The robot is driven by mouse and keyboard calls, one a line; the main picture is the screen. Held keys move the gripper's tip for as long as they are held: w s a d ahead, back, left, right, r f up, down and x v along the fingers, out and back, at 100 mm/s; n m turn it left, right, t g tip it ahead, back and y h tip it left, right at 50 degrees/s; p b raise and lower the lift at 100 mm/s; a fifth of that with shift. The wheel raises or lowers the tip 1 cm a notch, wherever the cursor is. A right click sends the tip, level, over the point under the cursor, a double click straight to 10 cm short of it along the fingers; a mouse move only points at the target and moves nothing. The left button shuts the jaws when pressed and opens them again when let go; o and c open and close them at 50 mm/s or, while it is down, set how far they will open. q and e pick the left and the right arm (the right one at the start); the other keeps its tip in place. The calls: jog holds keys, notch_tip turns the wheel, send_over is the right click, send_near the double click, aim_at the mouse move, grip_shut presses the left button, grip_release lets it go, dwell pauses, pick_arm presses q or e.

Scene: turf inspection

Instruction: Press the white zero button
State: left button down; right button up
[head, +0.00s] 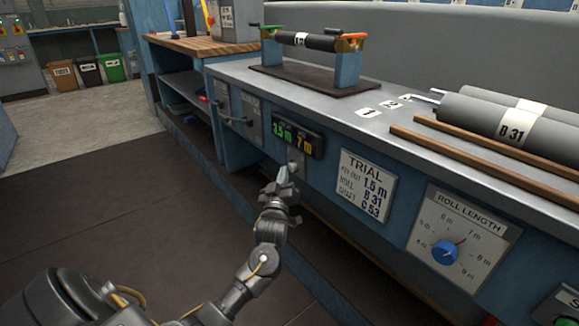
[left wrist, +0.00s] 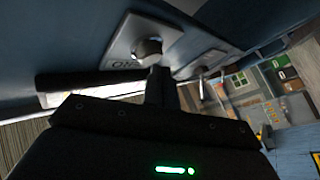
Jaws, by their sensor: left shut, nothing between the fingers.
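The white zero button (left wrist: 148,49) looks like a pale round knob on a light plate (left wrist: 121,38) in the left wrist view; its lettering is only partly readable. My left gripper (head: 287,185) is shut and empty, pointing up at the panel just below the display. In the left wrist view its fingertips (left wrist: 158,75) are at the lower edge of the button; I cannot tell whether they touch. My right gripper is not in view.
A trial card (head: 366,187) and a roll length dial (head: 445,252) are on the blue front panel to the right. Handles (head: 235,122) are to the left. Rollers (head: 515,120) and wooden rails (head: 480,160) lie on the bench top. The floor at left is clear.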

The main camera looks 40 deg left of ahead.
pick_arm(q)
jog(key=shift+w+d, duration=0.15)
jog(key=shift+w, duration=0.35)
dwell(0.8)
jog(key=shift+s, duration=0.1)
jog(key=shift+s+a+p, duration=0.25)
jog(key=shift+s+p, duration=0.4)
jog(key=shift+s, duration=0.2)
jog(key=shift+s+a+p, duration=0.25)
jog(key=shift+s+p, duration=0.2)
jog(key=shift+s, duration=0.35)
jog(key=shift+s+a+p, duration=0.25)
jog(key=shift+s+p, duration=0.25)
jog(key=shift+s, duration=0.3)
jog(key=shift+s+a+p, duration=0.25)
jog(key=shift+s+p, duration=0.2)
jog(key=shift+s, duration=0.35)
